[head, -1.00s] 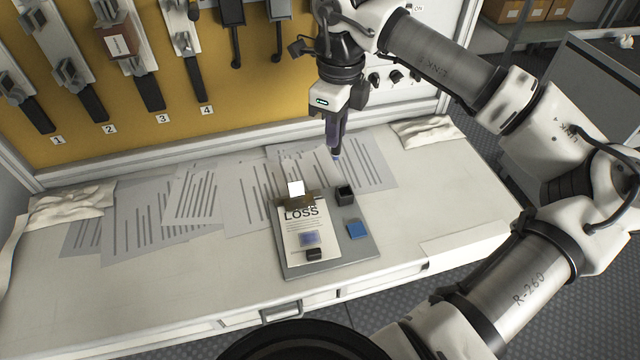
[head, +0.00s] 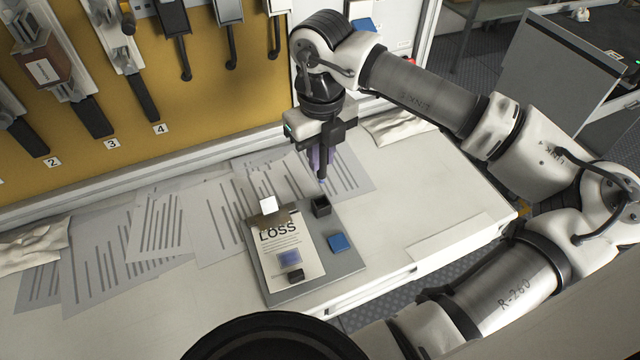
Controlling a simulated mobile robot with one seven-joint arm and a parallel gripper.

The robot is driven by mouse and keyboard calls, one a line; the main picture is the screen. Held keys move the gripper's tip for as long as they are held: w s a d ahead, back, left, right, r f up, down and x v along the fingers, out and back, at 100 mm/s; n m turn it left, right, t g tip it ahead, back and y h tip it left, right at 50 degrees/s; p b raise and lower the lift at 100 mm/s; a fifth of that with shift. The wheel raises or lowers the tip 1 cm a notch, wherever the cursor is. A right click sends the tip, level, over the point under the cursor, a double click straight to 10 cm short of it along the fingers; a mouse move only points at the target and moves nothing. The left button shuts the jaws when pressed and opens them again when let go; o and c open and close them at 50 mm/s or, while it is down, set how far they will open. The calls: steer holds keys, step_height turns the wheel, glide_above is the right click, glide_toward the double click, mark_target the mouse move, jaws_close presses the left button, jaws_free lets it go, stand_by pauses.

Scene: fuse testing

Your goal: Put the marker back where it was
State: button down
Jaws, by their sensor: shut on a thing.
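My gripper (head: 322,152) is shut on a dark marker with a blue-violet tip (head: 323,180). The marker hangs upright, tip down, above the papers at the back of the white workbench. Most of its body is hidden between my fingers. A small black square holder (head: 321,207) stands on the grey board just in front of the tip, slightly nearer to the camera. The marker appears apart from the holder.
Printed papers (head: 165,220) cover the left and back of the bench. Crumpled cloths lie at both ends. A yellow panel with levers (head: 215,95) rises behind.

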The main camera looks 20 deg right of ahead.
step_height(320, 180, down, 10)
steer(key=shift+r+p, duration=0.15)
steer(key=shift+p, duration=0.65)
steer(key=shift+f+b, duration=0.3)
steer(key=c, duration=1.4)
jaws_free()
steer(key=shift+o, duration=0.2)
step_height(320, 180, up, 12)
steer(key=shift+r+b, duration=0.25)
steer(key=shift+b, duration=0.5)
